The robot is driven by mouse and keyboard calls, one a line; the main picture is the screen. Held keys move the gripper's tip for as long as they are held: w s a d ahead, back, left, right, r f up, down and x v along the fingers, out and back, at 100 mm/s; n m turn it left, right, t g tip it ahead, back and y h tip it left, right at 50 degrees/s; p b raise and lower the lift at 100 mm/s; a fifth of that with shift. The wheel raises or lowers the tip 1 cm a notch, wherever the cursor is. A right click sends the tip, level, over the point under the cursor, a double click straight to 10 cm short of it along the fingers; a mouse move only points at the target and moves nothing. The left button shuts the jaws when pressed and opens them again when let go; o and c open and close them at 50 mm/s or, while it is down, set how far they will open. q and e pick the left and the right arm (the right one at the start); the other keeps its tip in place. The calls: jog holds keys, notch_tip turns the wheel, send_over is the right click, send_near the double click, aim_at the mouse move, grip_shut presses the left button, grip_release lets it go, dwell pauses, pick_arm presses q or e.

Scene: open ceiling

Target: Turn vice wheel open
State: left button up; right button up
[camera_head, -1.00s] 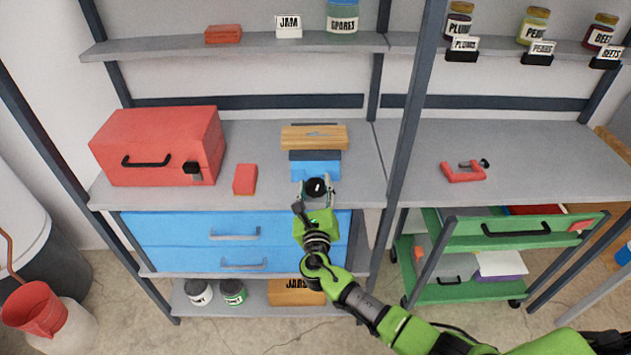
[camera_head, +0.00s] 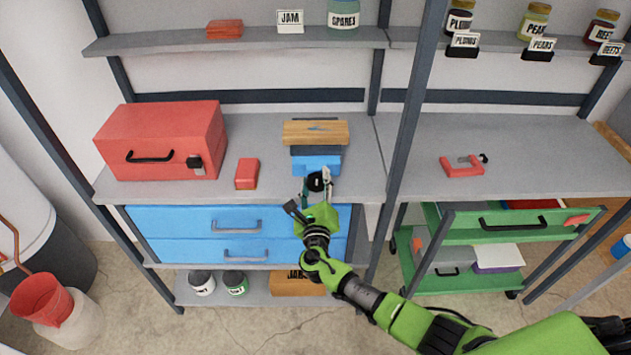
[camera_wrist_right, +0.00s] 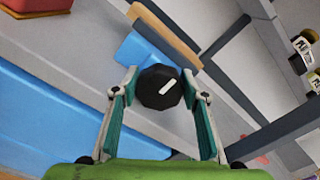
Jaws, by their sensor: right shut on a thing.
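The blue vice (camera_head: 316,163) sits on the grey workbench, with a wooden board (camera_head: 316,132) across its back. Its black wheel (camera_head: 318,181) faces the front and also shows in the right wrist view (camera_wrist_right: 160,87), with a white mark on its face. My right gripper (camera_head: 317,186) is at the front of the vice. In the right wrist view its two fingers (camera_wrist_right: 160,100) stand on either side of the wheel, shut on it. My left gripper is not in view.
A red toolbox (camera_head: 160,141) and a small red block (camera_head: 247,174) stand left of the vice. A dark upright post (camera_head: 406,125) rises to its right. A red clamp (camera_head: 463,167) lies on the right bench. Blue drawers (camera_head: 185,222) are below the bench.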

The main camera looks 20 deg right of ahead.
jog(key=o, duration=1.1)
